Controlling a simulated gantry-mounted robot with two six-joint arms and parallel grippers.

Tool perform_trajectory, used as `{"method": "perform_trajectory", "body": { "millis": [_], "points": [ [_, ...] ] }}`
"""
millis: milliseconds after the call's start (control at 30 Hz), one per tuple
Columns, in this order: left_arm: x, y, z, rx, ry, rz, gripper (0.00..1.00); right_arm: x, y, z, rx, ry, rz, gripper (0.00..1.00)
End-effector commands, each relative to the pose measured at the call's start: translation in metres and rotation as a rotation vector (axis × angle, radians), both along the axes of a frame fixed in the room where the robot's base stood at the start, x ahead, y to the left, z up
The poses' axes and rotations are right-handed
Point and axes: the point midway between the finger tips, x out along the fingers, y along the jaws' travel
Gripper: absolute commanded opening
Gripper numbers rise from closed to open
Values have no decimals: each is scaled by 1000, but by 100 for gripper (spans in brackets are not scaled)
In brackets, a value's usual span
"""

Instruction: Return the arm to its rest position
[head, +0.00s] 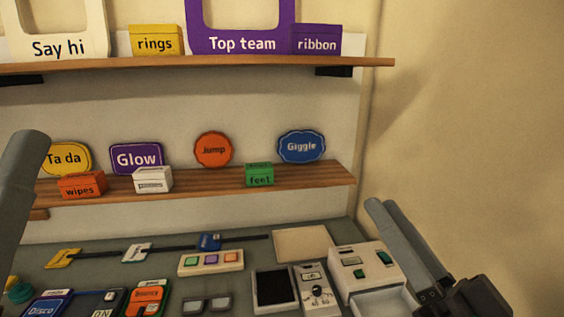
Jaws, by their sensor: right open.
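A grey rounded part of mine rises at the left edge, on the side of my left arm. I cannot tell whether it is a finger or a link, and no jaw opening shows there.
A lower shelf (310,178) holds signs and small boxes; an upper shelf (220,63) holds frames and boxes. The wall at right is bare.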

Motion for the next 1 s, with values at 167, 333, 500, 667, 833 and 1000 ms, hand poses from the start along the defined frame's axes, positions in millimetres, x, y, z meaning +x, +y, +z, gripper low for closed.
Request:
{"method": "perform_trajectory", "body": {
  "millis": [167, 333, 500, 667, 833, 1000],
  "points": [
    [0, 0, 0, 0, 0, 0, 50, -79, -20, 99, -156, -364, -341, 43],
    [0, 0, 52, 0, 1, 0, 50, -97, -49, 160, -305, -433, -615, 43],
    [0, 0, 119, 0, -1, 0, 50, -96, -49, 225, -304, -430, -612, 43],
    [0, 0, 195, 0, 0, 0, 50, -95, -49, 301, -304, -428, -612, 43],
    [0, 0, 276, 0, 0, 0, 50, -95, -50, 382, -303, -427, -611, 43],
    [0, 0, 329, 0, 0, 0, 50, -95, -50, 434, -304, -427, -611, 43]
  ]
}}
